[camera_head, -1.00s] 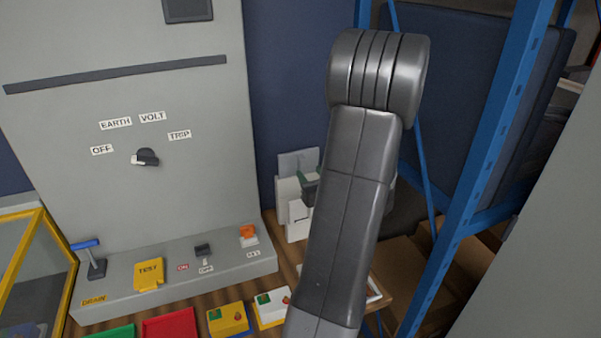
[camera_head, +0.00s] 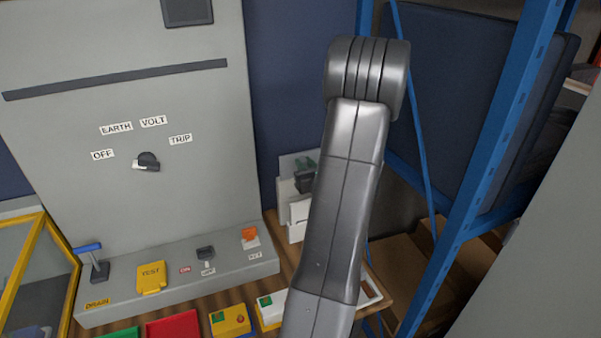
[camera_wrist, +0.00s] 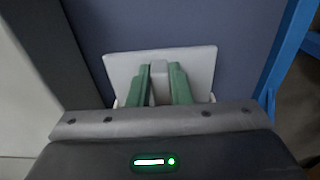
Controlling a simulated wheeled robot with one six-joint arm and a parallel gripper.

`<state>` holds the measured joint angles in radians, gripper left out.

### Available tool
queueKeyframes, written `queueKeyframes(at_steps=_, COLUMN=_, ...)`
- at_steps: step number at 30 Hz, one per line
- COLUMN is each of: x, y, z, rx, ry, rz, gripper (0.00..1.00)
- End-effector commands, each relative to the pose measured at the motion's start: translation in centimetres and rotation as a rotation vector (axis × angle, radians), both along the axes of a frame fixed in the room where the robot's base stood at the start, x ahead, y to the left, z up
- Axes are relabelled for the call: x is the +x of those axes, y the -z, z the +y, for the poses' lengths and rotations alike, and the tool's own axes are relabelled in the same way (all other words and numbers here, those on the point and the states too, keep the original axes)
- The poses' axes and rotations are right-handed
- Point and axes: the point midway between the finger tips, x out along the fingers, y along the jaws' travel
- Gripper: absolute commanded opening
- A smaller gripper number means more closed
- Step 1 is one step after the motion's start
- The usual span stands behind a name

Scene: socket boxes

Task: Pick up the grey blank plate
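In the wrist view, the two green fingers of my gripper (camera_wrist: 160,82) stand either side of a narrow light-grey piece (camera_wrist: 160,91). It nearly fills the gap; I cannot tell whether the fingers press on it. A wide pale-grey plate (camera_wrist: 192,54) stands upright just beyond the fingertips. I cannot tell whether the narrow piece belongs to it, or which is the grey blank plate. In the head view, my gripper (camera_head: 304,175) is a small dark and green shape at the pale upright plates (camera_head: 287,192), partly hidden by my arm.
A grey panel with a rotary switch (camera_head: 147,162) stands at left. Its ledge carries a yellow TEST block (camera_head: 151,277) and an orange switch (camera_head: 249,236). Red (camera_head: 173,326) and yellow (camera_head: 229,320) items sit in front. A blue rack post (camera_head: 490,150) rises at right.

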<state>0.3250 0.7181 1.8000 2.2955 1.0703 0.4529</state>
Motion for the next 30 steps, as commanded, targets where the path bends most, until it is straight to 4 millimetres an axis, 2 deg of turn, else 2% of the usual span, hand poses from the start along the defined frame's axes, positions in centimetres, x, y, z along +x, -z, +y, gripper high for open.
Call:
queueKeyframes(at_steps=8, x=0.0, y=-0.1, z=0.0, rx=-0.001, ry=0.000, rz=-0.001, gripper=0.00)
queueKeyframes(at_steps=14, x=0.0, y=-0.9, z=0.0, rx=-0.001, ry=0.000, rz=-0.004, gripper=0.00)
queueKeyframes(at_steps=30, x=0.0, y=-6.8, z=0.0, rx=-0.002, ry=-0.001, rz=-0.005, gripper=0.00)
